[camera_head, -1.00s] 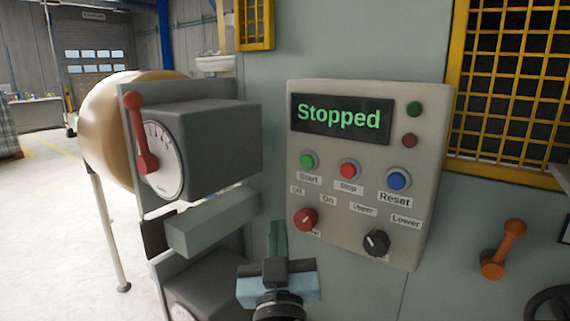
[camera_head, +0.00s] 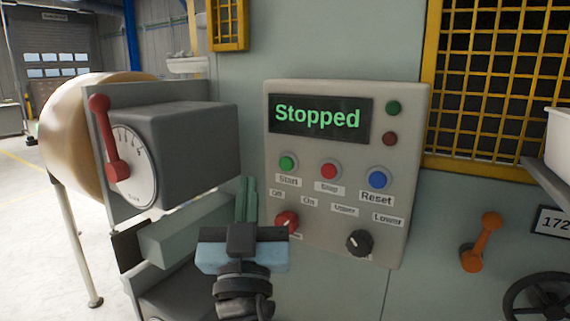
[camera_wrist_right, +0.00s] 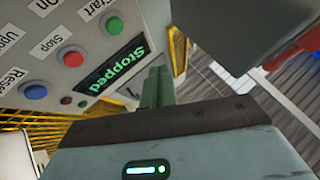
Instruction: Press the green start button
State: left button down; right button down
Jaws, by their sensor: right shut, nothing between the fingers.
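The green start button (camera_head: 287,163) sits at the upper left of the button row on the grey control panel (camera_head: 415,130), above the label "Start". It also shows in the right wrist view (camera_wrist_right: 114,25), near the top. The panel display (camera_head: 319,117) reads "Stopped". My right gripper (camera_head: 246,182) is shut and empty, its fingers pointing up, to the left of the start button and a little below it. In the head view the fingertips look apart from the button. My left gripper is in neither view.
Beside the start button are the red stop button (camera_head: 329,171) and the blue reset button (camera_head: 377,179). Below are a red knob (camera_head: 287,222) and a black knob (camera_head: 359,243). A grey box with a dial and red lever (camera_head: 112,145) stands left of my gripper. An orange handle (camera_head: 482,242) is at right.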

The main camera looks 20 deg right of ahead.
aim_at(287, 163)
jog(key=w+d, duration=0.1)
jog(key=d, duration=0.1)
jog(key=w+d, duration=0.3)
jog(key=d, duration=0.1)
jog(key=shift+w, duration=0.35)
dwell(0.9)
dwell(0.8)
jog(key=shift+d, duration=0.1)
jog(key=shift+w+d+b, duration=0.25)
jog(key=shift+d+b, duration=0.05)
jog(key=shift+b, duration=0.05)
